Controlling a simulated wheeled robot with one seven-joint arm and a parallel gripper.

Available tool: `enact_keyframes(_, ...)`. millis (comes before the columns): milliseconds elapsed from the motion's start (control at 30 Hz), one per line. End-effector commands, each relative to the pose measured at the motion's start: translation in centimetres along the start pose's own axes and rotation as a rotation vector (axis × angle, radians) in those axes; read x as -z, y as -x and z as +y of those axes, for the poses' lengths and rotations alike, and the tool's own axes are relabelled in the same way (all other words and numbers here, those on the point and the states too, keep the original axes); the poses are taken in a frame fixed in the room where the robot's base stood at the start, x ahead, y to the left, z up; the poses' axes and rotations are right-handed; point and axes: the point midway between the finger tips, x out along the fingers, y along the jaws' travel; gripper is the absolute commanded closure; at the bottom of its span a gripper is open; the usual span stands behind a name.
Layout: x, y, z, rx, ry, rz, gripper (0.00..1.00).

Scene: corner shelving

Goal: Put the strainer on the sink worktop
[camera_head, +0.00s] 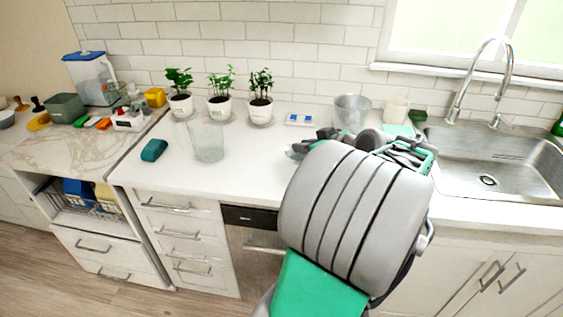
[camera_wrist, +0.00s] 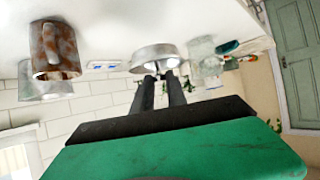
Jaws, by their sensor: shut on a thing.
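The strainer (camera_wrist: 155,54) is a shallow metal bowl between my fingertips in the wrist view, which is upside down. My gripper (camera_wrist: 159,76) is shut on it at its near side. In the head view a bit of grey metal, likely the strainer (camera_head: 297,151), shows left of my gripper; my arm hides most of the hand and the fingertips. The sink worktop (camera_head: 238,180) is the white counter running left of the steel sink (camera_head: 490,170). The strainer is over this worktop; I cannot tell whether it touches.
The faucet (camera_head: 480,80) rises behind the sink.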

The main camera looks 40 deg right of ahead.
Motion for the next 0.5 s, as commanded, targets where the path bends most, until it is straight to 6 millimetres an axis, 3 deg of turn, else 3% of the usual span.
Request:
enact_keyframes(67, 0.4, -2.5, -0.5, 0.009, -0.001, -0.002, 1.00)
enact_keyframes(200, -1.3, -6.3, -0.5, 0.004, -0.004, -0.002, 1.00)
enact_keyframes(500, -3.8, -10.3, -0.6, 0.001, -0.007, -0.003, 1.00)
